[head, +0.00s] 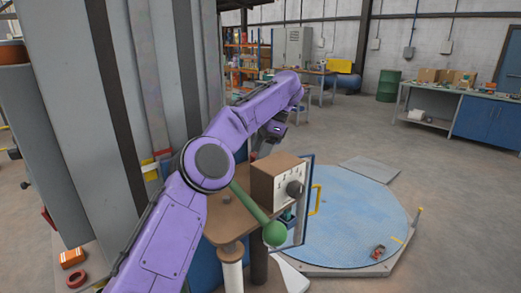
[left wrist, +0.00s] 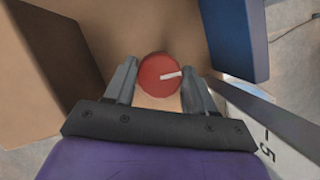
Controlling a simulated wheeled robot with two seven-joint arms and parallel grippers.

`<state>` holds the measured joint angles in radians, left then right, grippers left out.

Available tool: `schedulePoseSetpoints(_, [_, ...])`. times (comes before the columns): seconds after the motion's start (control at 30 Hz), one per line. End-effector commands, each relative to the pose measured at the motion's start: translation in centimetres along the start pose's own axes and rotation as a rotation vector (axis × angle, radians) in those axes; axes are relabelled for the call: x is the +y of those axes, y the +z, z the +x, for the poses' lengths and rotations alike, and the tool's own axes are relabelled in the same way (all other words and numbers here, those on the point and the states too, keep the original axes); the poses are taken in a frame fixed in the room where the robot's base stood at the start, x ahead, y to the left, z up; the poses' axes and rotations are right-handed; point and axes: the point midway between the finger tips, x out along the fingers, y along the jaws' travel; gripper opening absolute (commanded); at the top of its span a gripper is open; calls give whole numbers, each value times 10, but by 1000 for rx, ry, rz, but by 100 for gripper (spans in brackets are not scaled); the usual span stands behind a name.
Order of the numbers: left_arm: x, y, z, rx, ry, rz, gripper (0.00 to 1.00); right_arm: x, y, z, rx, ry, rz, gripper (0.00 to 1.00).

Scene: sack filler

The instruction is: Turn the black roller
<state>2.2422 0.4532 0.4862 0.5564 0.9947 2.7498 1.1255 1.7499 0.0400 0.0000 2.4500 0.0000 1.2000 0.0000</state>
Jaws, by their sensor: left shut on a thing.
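In the left wrist view my left gripper (left wrist: 158,82) is shut on a round red knob (left wrist: 155,70) with a white mark; its two fingers sit on either side of it. In the head view the gripper (head: 270,134) hangs behind the brown control box, and its fingertips and the red knob are hidden there. A dark upright cylinder (head: 258,263) stands below the brown tabletop, beside a pale one (head: 231,268). I cannot tell for certain that it is the black roller. My right gripper is not in view.
The brown box (head: 277,176) carries a black round knob (head: 294,188) on its front. A green lever with a ball end (head: 275,233) slants in front of it. A tall grey machine (head: 60,110) fills the left. A blue round platform (head: 345,225) lies at right.

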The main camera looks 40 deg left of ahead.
Motion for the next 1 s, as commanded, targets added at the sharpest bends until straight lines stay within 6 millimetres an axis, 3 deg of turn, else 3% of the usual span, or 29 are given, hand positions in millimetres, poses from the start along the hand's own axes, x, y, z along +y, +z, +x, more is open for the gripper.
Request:
schedulePoseSetpoints(0.47, [0, 0, 1, -1, 8, -13, 24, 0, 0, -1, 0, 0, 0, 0])
schedulePoseSetpoints(0.5, [0, 0, 2, -1, 8, -13, 61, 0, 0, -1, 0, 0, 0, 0])
schedulePoseSetpoints(0.57, [0, 0, 1, -1, 7, -12, 78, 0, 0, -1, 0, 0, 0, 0])
schedulePoseSetpoints(0.87, [0, 0, -2, -1, 6, -12, 78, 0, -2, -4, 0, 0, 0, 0])
schedulePoseSetpoints(1.0, [0, 2, -26, -2, 5, -14, 78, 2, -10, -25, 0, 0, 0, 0])
